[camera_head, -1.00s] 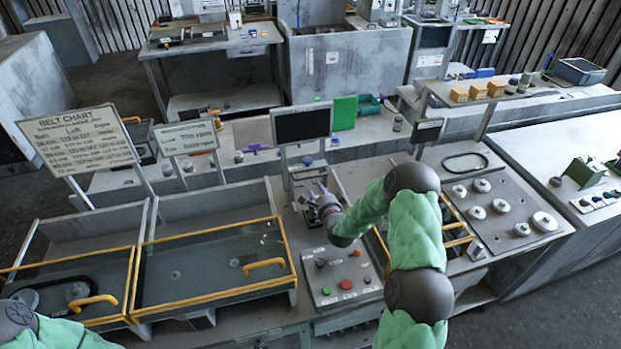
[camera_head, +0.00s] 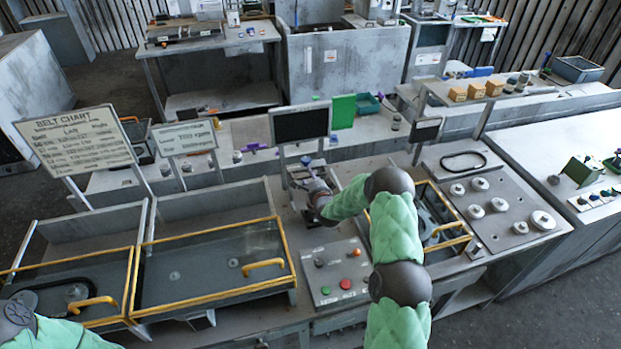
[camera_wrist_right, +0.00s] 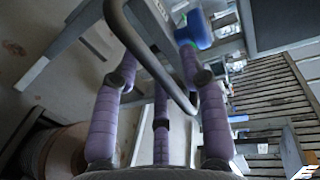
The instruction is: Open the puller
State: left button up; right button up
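My right gripper (camera_head: 307,170) is at the small grey fixture (camera_head: 292,178) below the dark monitor, partly hiding it. No label identifies the puller; this fixture may be it. In the right wrist view a curved grey bar handle (camera_wrist_right: 150,62) crosses close in front of and between the purple-padded fingers (camera_wrist_right: 160,100). The fingers stand apart, and I see no clear grip on the bar. A blue rounded part (camera_wrist_right: 197,28) shows beyond the fingers. My left arm shows at the lower left of the head view, with its gripper out of frame.
A button panel (camera_head: 334,275) with red and green buttons lies in front of the fixture. Yellow-framed clear covers (camera_head: 215,262) are to its left, and another yellow-framed bay (camera_head: 447,240) is to its right. The monitor (camera_head: 300,123) stands close behind the gripper.

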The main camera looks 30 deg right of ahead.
grip_shut()
jog(key=f+b+v, duration=0.2)
jog(key=v, duration=1)
jog(key=shift+s+a+f, duration=0.15)
jog(key=shift+s+f, duration=0.2)
jog(key=shift+s, duration=0.1)
jog(key=shift+c, duration=1.4)
grip_release()
jog(key=o, duration=0.4)
jog(key=shift+s, duration=0.15)
jog(key=shift+r, duration=0.15)
